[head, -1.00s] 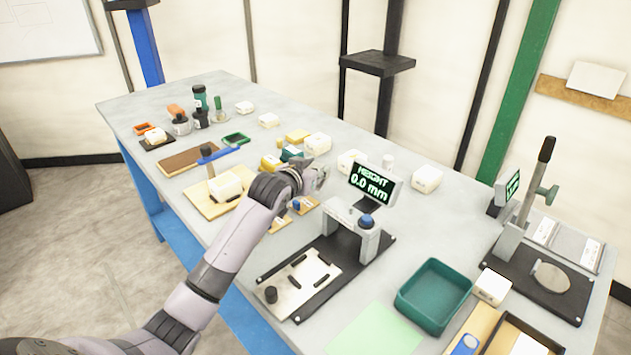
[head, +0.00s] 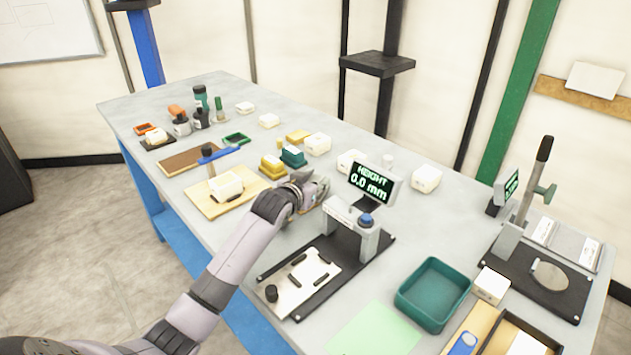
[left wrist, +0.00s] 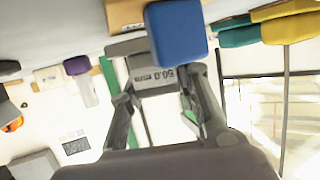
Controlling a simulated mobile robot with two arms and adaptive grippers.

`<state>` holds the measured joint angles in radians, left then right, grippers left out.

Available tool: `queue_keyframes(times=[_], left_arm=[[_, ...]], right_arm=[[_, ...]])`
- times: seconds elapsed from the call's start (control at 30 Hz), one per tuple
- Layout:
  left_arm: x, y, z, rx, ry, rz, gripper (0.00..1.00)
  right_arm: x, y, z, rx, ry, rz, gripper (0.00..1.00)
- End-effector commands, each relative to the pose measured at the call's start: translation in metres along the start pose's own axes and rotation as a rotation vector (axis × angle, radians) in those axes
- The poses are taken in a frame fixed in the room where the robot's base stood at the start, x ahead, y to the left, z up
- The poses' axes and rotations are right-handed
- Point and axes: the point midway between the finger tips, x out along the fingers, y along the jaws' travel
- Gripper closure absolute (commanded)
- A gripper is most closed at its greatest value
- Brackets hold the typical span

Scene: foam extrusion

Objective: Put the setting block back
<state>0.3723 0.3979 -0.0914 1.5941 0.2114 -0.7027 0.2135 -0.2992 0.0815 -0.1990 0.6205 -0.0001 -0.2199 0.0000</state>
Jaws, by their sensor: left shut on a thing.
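My left gripper (head: 318,191) is low over the middle of the bench, just left of the height gauge (head: 350,232). In the left wrist view its fingers (left wrist: 163,100) are shut on a grey setting block (left wrist: 152,76) marked 50.0 mm. A blue block-shaped part (left wrist: 176,32) overlaps the grey one there; I cannot tell whether they are joined. A tan wooden piece (left wrist: 125,14) shows behind the blue part. In the head view the gripper hides the held block and the spot under it. My right gripper is not in view.
The gauge display (head: 371,183) reads 0.0 mm, close to the gripper's right. Yellow (head: 272,166) and teal (head: 292,156) blocks stand behind it. A board with a white block (head: 226,185) lies left. A green tray (head: 433,293) stands front right.

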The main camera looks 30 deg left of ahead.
Motion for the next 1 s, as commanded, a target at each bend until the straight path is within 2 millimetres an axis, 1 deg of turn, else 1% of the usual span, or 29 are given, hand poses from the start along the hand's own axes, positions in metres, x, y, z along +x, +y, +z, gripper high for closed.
queue_keyframes(times=[0.03, 0.07, 0.33, 0.63, 0.73, 0.8, 0.87, 1.0], left_arm=[[0.002, 0.002, 0.016, -0.006, -0.028, 0.003, 1.00], [0.002, 0.003, 0.018, -0.006, -0.032, 0.003, 0.69], [0.003, 0.004, 0.020, -0.008, -0.038, 0.006, 0.51], [0.003, 0.005, 0.020, -0.011, -0.038, 0.008, 0.50], [0.001, 0.005, 0.015, -0.012, -0.037, 0.008, 0.50], [-0.002, 0.005, 0.006, -0.011, -0.036, 0.007, 0.50], [-0.010, 0.004, 0.009, -0.010, -0.038, 0.007, 0.50], [-0.036, 0.003, 0.005, -0.006, -0.030, 0.005, 0.50]], right_arm=[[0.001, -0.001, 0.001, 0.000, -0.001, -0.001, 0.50], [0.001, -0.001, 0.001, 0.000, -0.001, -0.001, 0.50], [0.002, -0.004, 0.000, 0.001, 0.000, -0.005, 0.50], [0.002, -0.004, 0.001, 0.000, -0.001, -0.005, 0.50], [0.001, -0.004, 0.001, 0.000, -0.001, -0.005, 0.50], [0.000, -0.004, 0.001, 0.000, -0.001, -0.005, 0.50], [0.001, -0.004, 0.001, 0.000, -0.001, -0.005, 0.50], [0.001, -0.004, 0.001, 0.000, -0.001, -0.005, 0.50]])
